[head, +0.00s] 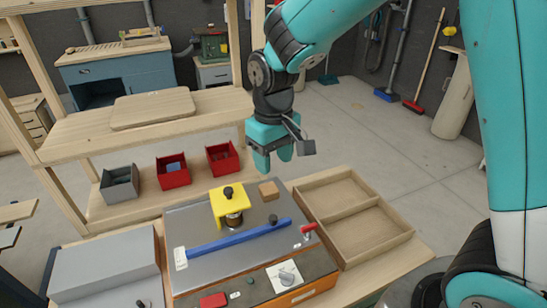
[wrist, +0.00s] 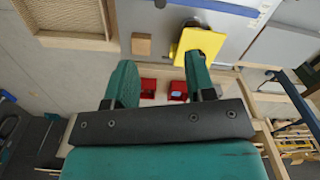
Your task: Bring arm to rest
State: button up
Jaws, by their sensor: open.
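My gripper (head: 271,161) hangs above the back edge of the workbench in the head view, with its fingers pointing down. In the wrist view its two teal fingers (wrist: 162,88) stand apart with nothing between them. A yellow bracket (head: 228,205) stands on the grey plate (head: 196,263) of the bench, below and left of my gripper; it also shows in the wrist view beyond the right finger (wrist: 203,42). A small wooden block (head: 269,190) lies on the plate, below my gripper and apart from it.
A two-part wooden tray (head: 347,217) is at the right. Two red bins (head: 173,172) and a grey bin (head: 120,184) stand on a shelf behind. Open floor (head: 350,130) lies back right.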

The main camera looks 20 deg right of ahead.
jog(key=shift+r, duration=0.15)
dwell(0.3)
jog(key=s+a+r+n+y, duration=0.1)
jog(key=s+r, duration=0.3)
jog(key=s, duration=0.6)
jog(key=s+a+r+n+y, duration=0.2)
jog(key=s+a+r+y, duration=0.1)
jog(key=s, duration=0.7)
jog(key=shift+r, duration=0.65)
jog(key=shift+c, duration=0.2)
dwell(0.8)
